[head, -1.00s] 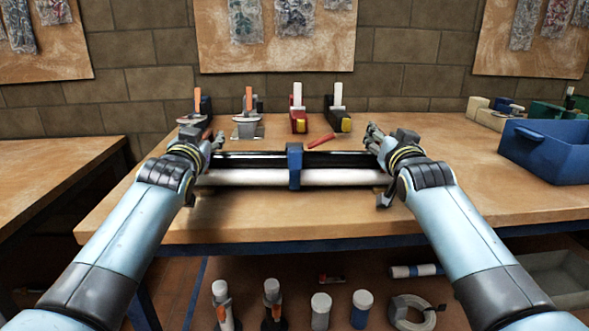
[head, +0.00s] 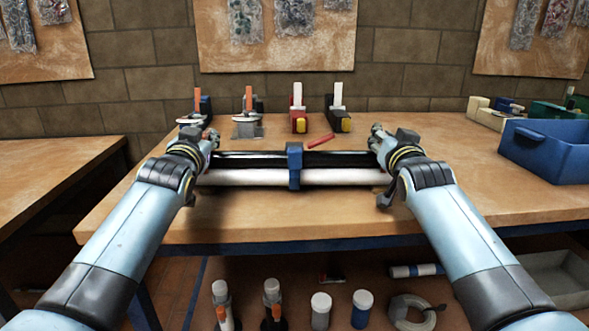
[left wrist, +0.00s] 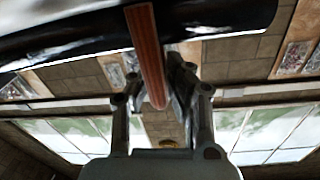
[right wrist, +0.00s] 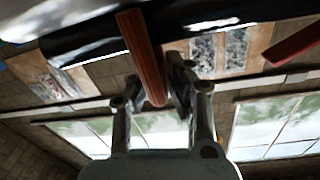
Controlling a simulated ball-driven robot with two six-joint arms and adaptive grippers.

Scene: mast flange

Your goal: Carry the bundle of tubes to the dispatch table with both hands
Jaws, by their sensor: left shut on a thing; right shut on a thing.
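The bundle of tubes (head: 245,177) lies crosswise in the head view, level, with white and black tubes and a blue band (head: 295,166) round its middle. My left gripper (head: 208,142) is at its left end and my right gripper (head: 378,138) at its right end. Both are shut. In the left wrist view a red-brown bar (left wrist: 147,50) runs from the bundle to the fingers; a like bar (right wrist: 140,50) shows in the right wrist view. The head view does not show clearly whether the bundle touches the table under it. The fingertips are partly hidden.
The wooden table (head: 300,218) has free room in front of the bundle. Behind it are a red piece (head: 321,140) and several tools in stands. A blue bin (head: 560,150) stands at the right. Another table (head: 50,175) is at the left, across a gap.

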